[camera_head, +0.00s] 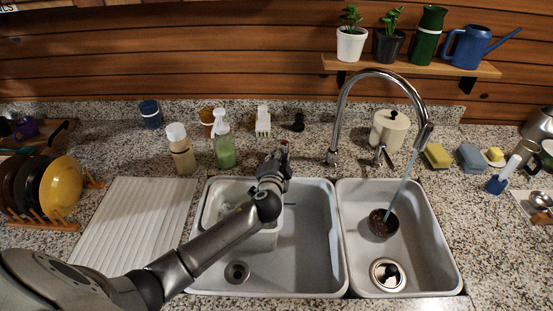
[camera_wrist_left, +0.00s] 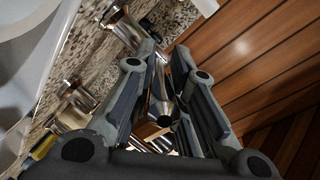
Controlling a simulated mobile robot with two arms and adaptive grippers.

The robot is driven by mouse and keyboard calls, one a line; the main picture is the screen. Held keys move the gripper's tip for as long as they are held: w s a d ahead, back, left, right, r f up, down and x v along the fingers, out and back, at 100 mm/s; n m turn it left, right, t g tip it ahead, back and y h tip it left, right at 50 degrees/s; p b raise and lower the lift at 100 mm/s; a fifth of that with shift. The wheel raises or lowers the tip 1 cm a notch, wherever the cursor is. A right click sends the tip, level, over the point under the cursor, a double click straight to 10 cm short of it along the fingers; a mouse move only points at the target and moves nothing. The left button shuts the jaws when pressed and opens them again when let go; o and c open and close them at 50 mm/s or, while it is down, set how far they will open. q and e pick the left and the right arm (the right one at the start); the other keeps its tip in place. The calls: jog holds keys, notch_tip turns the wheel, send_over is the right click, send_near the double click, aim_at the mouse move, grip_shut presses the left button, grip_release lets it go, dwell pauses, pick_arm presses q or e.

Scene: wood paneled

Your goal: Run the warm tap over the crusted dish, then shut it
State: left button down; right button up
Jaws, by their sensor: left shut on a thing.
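The chrome tap spout (camera_head: 345,95) arches over the right basin, and a stream of water (camera_head: 404,182) falls from it. The stream runs into the crusted dish (camera_head: 382,224), a small dark bowl in the right basin. One tap handle (camera_head: 384,155) stands free right of the spout base. My left gripper (camera_head: 276,160) reaches left of the spout base, where a bit of red shows at its tip. In the left wrist view its fingers (camera_wrist_left: 167,95) are closed around a metal tap handle (camera_wrist_left: 162,108), apparently the warm one, mostly hidden. My right gripper is not in view.
The left basin (camera_head: 310,240) holds a pale tub (camera_head: 212,212), partly behind my arm. Soap bottles (camera_head: 224,150) stand behind it. A plate rack (camera_head: 50,220) and white drainboard (camera_head: 135,215) are left.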

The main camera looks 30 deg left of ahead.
pick_arm(q)
jog(key=y+b, duration=0.1)
jog(key=d+n+g+y+b, duration=0.1)
jog(key=n+y+b, duration=0.1)
jog(key=shift+w+d+f, duration=0.25)
jog(key=shift+d+r+n+g+y+b, duration=0.15)
jog(key=shift+d+n+g+y+b, duration=0.05)
jog(key=shift+n+g+y+b, duration=0.35)
jog(key=c, duration=1.5)
grip_release()
jog(key=shift+o, duration=0.2)
